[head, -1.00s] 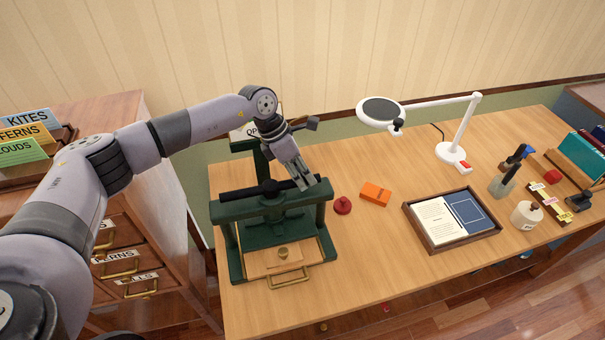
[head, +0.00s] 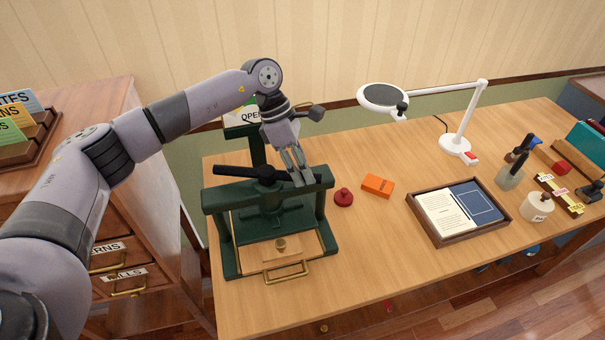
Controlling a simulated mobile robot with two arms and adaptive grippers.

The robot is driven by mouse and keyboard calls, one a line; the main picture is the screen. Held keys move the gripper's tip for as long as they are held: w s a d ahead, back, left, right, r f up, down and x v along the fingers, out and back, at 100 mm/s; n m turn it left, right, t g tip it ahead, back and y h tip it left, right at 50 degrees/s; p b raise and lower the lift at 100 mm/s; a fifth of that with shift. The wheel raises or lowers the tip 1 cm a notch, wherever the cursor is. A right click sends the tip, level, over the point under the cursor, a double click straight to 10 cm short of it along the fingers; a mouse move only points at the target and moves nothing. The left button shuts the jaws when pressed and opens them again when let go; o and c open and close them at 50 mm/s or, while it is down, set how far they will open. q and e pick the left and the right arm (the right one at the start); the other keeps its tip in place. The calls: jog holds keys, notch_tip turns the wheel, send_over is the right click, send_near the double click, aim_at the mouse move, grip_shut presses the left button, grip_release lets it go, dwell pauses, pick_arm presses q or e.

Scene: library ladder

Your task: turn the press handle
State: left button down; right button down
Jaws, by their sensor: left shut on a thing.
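The green press (head: 222,250) stands at the left end of the wooden desk. Its dark bar handle (head: 232,171) lies across the top of the screw, with its free left end pointing left and slightly up. My left gripper (head: 301,178) comes down over the right end of the handle and is shut on it; the fingers hide that end. My right gripper is not in view.
A red knobbed piece (head: 343,198) and an orange block (head: 378,186) lie just right of the press. A wooden tray (head: 447,232) with papers and a white magnifier lamp (head: 457,144) stand further right. A drawer cabinet (head: 150,235) is at the left.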

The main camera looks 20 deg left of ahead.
pick_arm(q)
jog(key=shift+s+d+m+g+b, duration=0.1)
jog(key=shift+s+m+g+b, duration=0.4)
jog(key=shift+s+m+b, duration=0.45)
jog(key=shift+w, duration=0.15)
jog(key=c, duration=1.4)
grip_release()
jog(key=shift+c, duration=0.2)
jog(key=v, duration=1.2)
jog(key=shift+d+r, duration=0.1)
jog(key=shift+d, duration=0.05)
